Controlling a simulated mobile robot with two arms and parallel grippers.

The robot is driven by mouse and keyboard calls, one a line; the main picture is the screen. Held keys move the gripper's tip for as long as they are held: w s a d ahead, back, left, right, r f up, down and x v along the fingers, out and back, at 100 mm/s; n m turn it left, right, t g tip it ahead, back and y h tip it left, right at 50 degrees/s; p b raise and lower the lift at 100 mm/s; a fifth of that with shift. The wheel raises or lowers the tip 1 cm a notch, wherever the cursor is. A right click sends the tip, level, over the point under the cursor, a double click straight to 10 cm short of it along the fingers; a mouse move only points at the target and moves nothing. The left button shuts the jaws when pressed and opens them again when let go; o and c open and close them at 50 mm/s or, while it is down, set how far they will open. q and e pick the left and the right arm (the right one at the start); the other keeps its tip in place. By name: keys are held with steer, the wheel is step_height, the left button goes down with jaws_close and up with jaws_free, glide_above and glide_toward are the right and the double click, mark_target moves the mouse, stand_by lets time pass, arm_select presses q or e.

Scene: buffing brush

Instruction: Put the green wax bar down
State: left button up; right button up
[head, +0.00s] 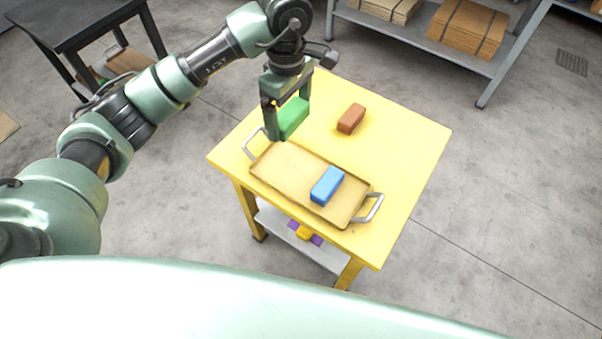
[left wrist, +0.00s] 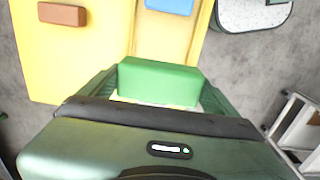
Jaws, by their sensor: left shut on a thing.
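The green wax bar (head: 293,117) is held between the fingers of my left gripper (head: 273,122), above the far-left part of the yellow table (head: 410,140). In the left wrist view the green bar (left wrist: 160,82) sits between both fingers. A tan tray (head: 282,167) with two metal handles lies on the table, just below and in front of the gripper in the picture. The exact height of the bar above the table is hard to tell. My right gripper is not in view.
A blue bar (head: 327,186) lies in the right part of the tray; the tray's left part is empty. A brown bar (head: 351,118) lies on the table behind the tray. The table's right side is clear. A dark table (head: 75,22) and a grey shelf (head: 450,55) stand further back.

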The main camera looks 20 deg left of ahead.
arm_select(q)
steer(key=p, duration=0.2)
glide_above(292, 169)
step_height(292, 169, down, 13)
steer(key=shift+f, duration=0.15)
step_height(292, 169, down, 4)
steer(key=shift+s, duration=0.1)
steer(key=shift+f, duration=0.35)
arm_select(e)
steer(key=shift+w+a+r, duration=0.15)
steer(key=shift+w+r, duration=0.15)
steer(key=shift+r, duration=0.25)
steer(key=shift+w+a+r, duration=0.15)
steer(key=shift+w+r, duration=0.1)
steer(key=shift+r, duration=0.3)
arm_select(q)
steer(key=shift+f, duration=0.1)
steer(key=o, duration=1.2)
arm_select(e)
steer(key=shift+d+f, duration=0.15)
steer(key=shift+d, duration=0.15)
arm_select(q)
steer(key=shift+o, duration=0.2)
